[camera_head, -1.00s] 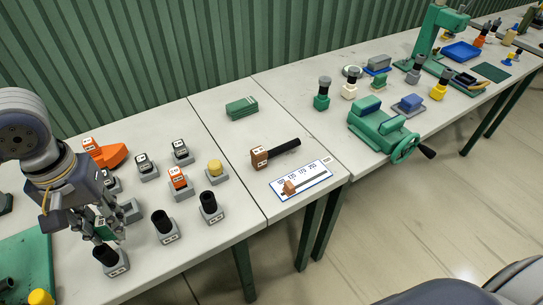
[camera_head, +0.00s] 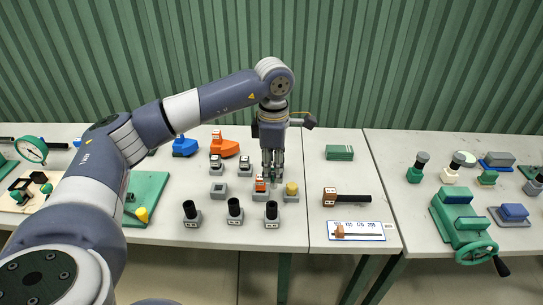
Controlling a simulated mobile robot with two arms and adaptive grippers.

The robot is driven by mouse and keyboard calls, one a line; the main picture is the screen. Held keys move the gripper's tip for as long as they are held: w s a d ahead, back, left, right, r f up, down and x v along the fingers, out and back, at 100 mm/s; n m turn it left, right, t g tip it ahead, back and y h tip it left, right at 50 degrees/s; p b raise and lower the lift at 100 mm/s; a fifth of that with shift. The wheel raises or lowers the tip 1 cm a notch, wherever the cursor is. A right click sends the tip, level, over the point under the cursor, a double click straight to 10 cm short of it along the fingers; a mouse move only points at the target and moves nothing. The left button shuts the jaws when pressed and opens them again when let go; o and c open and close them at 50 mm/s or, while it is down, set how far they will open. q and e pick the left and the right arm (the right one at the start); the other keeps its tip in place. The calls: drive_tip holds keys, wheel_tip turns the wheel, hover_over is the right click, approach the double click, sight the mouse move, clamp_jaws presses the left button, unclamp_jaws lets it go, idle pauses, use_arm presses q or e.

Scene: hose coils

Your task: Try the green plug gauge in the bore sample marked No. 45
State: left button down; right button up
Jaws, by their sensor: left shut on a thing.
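My left gripper (camera_head: 272,178) points straight down over the right part of the grey holders on the left table. It is shut on a small green thing, likely the green plug gauge, mostly hidden between the fingers. An orange block (camera_head: 261,185) with a white label sits in a grey holder just beside and partly behind the fingertips. Several grey blocks with dark tops stand around, such as one at the front right (camera_head: 271,213) and one at the back (camera_head: 216,164). The labels are too small to read, so I cannot tell which is No. 45. My right gripper is out of view.
A yellow-topped holder (camera_head: 291,192) stands close on the right of the gripper. An empty-looking grey holder (camera_head: 218,191) is to the left. An orange tool (camera_head: 225,146) lies behind. A brown-headed gauge (camera_head: 345,198) and a scale card (camera_head: 357,231) lie on the right.

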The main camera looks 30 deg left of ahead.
sight(272, 183)
use_arm(q)
drive_tip(key=shift+w+a+r+n, duration=0.1)
drive_tip(key=shift+a+r+n, duration=0.1)
drive_tip(key=shift+n, duration=0.4)
drive_tip(key=shift+f+n, duration=0.25)
drive_tip(key=shift+n, duration=0.05)
drive_tip(key=shift+a+f, duration=0.1)
drive_tip(key=shift+f, duration=0.1)
drive_tip(key=shift+f+b, duration=0.8)
drive_tip(key=shift+f, duration=0.15)
drive_tip(key=shift+f+b, duration=0.4)
drive_tip(key=shift+f, duration=0.6)
drive_tip(key=shift+f+b, duration=0.55)
drive_tip(key=shift+f, duration=0.05)
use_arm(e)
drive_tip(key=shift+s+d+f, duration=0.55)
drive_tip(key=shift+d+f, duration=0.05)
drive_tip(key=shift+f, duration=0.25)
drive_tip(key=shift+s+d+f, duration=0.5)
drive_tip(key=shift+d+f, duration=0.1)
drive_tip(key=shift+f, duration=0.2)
